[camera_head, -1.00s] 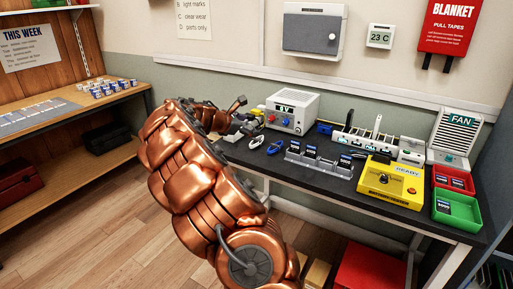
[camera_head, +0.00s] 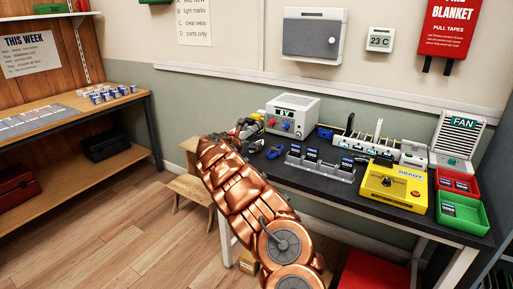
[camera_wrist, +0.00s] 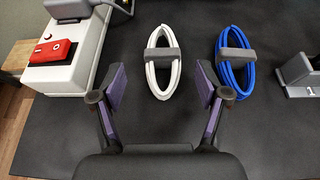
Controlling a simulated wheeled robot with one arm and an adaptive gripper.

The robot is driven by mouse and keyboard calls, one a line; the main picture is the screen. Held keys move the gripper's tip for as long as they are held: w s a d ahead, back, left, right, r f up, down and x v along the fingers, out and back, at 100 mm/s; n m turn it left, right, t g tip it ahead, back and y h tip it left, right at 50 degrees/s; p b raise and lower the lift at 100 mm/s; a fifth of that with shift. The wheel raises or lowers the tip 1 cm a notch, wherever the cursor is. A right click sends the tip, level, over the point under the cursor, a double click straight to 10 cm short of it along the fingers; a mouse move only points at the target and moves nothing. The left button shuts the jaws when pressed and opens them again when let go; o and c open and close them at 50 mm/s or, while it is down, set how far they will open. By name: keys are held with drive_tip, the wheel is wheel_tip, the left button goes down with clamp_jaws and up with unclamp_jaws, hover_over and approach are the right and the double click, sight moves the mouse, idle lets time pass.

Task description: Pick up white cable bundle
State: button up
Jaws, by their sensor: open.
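The white cable bundle (camera_wrist: 151,72) lies on the dark table mat in the wrist view, an oval coil with a grey band across its middle. My gripper (camera_wrist: 161,80) is open, with one purple-padded finger on each side of the bundle in the picture and gaps to both. Its height above the mat is hard to tell. Nothing is held. A blue cable bundle (camera_wrist: 223,75) with a similar band lies just right of the right finger; it also shows in the head view (camera_head: 275,152).
A white box with a red switch (camera_wrist: 50,51) stands left of the left finger. A grey holder (camera_wrist: 299,72) stands at the right edge. The bench also bears a white power supply (camera_head: 292,115), a yellow box (camera_head: 393,186) and red and green bins (camera_head: 463,214).

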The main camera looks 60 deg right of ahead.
sight(257, 142)
drive_tip(key=shift+d, duration=0.35)
drive_tip(key=shift+d+f, duration=0.3)
drive_tip(key=shift+d, duration=0.45)
drive_tip(key=shift+d+f, duration=0.2)
drive_tip(key=shift+d, duration=0.5)
drive_tip(key=shift+d+f, duration=0.25)
drive_tip(key=shift+d, duration=0.1)
drive_tip(key=shift+d+f, duration=0.2)
drive_tip(key=shift+d, duration=0.45)
